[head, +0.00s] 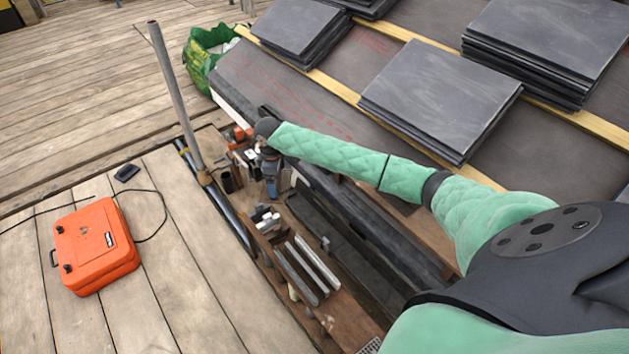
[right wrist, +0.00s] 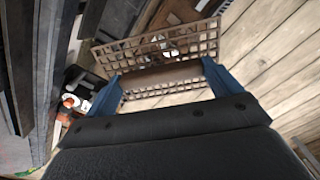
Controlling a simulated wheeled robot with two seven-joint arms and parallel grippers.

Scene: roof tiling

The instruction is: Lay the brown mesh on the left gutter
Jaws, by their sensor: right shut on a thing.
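In the right wrist view, my right gripper (right wrist: 161,74) has its blue fingers closed on the brown mesh (right wrist: 192,37), a rectangular lattice with a solid strip between the fingers. The mesh is held over the deck, and its lattice spreads beyond the fingertips. In the head view, my right gripper (head: 271,186) points down at the end of the mint-sleeved arm, beside the roof's lower edge; the mesh is not clear there. Long dark channels (head: 352,252), which look like guttering, run below the roof edge. I cannot tell which is the left gutter. My left gripper is not in view.
Stacked slates (head: 440,95) lie on the roof along wooden battens. A wooden tray of metal pieces (head: 305,268) sits below the gripper. A metal pole (head: 175,95) stands left of it. An orange case (head: 95,245) rests on open decking, and a green bag (head: 203,55) stands behind.

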